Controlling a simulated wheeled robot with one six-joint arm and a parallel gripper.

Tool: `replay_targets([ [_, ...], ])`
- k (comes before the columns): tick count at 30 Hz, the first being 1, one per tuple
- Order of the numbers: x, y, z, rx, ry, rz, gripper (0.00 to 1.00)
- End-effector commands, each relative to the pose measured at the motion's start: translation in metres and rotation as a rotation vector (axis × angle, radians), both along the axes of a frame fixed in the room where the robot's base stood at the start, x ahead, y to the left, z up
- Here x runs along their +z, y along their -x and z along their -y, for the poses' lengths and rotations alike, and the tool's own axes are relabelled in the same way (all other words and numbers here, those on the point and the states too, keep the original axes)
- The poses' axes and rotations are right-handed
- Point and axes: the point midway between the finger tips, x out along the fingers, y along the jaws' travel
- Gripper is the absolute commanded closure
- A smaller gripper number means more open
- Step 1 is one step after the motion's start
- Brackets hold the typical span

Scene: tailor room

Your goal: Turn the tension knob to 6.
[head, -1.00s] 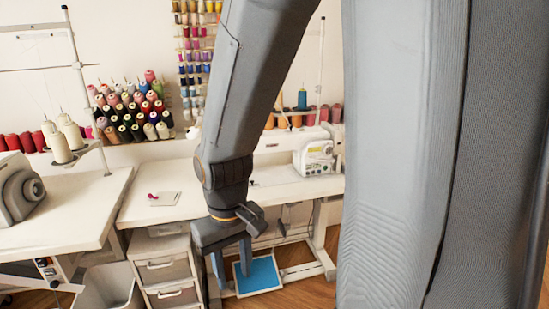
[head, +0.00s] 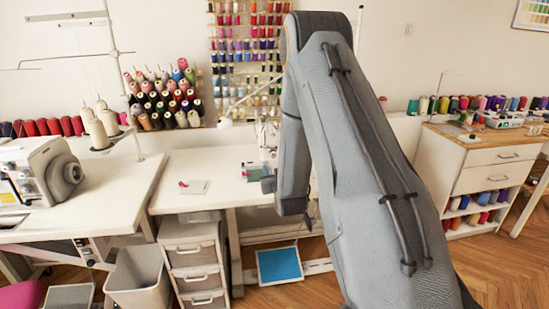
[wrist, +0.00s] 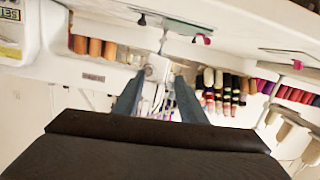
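In the wrist view my gripper (wrist: 157,95) is open, its two grey fingers apart with nothing held between them. Beyond the fingertips is the white sewing machine (wrist: 60,50), seen rotated.
The white table (head: 175,165) holds a small pad with a pink item (head: 193,187). Another sewing machine (head: 45,170) stands at left. Drawers (head: 193,250) and a bin (head: 138,280) are below. Thread spools (head: 165,100) line the wall. A cabinet (head: 480,170) stands at right.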

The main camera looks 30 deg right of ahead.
Motion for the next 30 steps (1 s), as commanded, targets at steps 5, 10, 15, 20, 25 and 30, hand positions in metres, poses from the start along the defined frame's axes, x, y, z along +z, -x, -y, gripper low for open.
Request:
replay_targets([
  [5,0.001,-0.001,0.018,-0.021,0.039,0.121,0.62],
  [10,0.004,-0.010,0.024,-0.024,0.049,0.152,0.62],
  [15,0.004,-0.034,0.030,-0.023,0.049,0.152,0.62],
  [20,0.004,-0.056,0.036,-0.023,0.048,0.149,0.62],
  [25,0.003,-0.071,0.040,-0.024,0.048,0.148,0.62],
  [30,0.003,-0.076,0.042,-0.024,0.048,0.148,0.62],
])
